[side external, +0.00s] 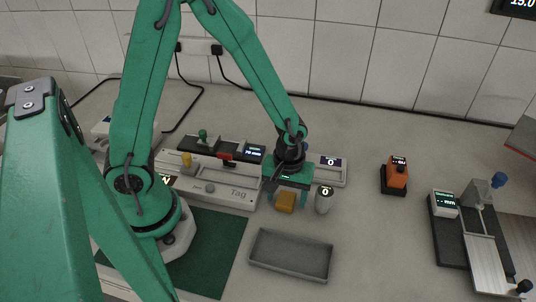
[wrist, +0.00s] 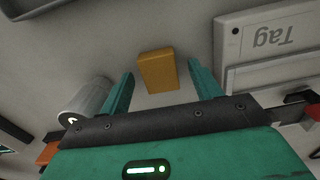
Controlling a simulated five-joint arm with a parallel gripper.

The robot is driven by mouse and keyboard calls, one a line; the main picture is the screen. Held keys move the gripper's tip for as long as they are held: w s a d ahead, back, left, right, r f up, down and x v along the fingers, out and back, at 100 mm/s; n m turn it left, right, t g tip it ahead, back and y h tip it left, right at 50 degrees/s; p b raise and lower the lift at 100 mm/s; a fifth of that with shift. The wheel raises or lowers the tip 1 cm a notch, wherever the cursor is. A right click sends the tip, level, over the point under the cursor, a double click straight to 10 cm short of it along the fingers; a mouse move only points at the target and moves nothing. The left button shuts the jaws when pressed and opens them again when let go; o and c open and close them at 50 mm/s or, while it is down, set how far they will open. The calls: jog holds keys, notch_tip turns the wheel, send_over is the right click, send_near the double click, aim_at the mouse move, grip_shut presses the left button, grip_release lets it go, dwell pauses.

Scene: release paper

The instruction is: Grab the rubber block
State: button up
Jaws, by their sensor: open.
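The rubber block is a small orange-yellow block (side external: 286,202) on the grey table, beside the white Tag device. In the wrist view the block (wrist: 157,70) lies between and slightly beyond the tips of my two green fingers. My gripper (side external: 287,196) is open above and around the block's near area, pointing down. In the wrist view my gripper (wrist: 158,75) shows its fingers apart with a gap on each side of the block. I cannot tell the exact height of the fingertips over the table.
The Tag device (side external: 238,195) is close on the left. A grey tray (side external: 291,255) lies in front. An orange device (side external: 396,175) and a black-based fixture (side external: 449,240) stand further right, with clear table between.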

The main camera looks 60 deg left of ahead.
aim_at(286, 200)
jog(key=shift+f, duration=0.25)
dwell(0.3)
jog(key=c, duration=1.1)
jog(key=shift+r, duration=0.2)
jog(key=shift+r, duration=1.2)
jog(key=shift+s+d+r, duration=0.1)
jog(key=shift+r, duration=0.35)
jog(key=shift+s+d+r, duration=0.1)
jog(key=shift+r, duration=0.3)
jog(key=s+d+r, duration=0.4)
jog(key=s+d, duration=0.1)
jog(key=s+d+r, duration=0.2)
jog(key=s, duration=0.1)
jog(key=shift+d+r, duration=0.25)
jog(key=shift+d, duration=0.1)
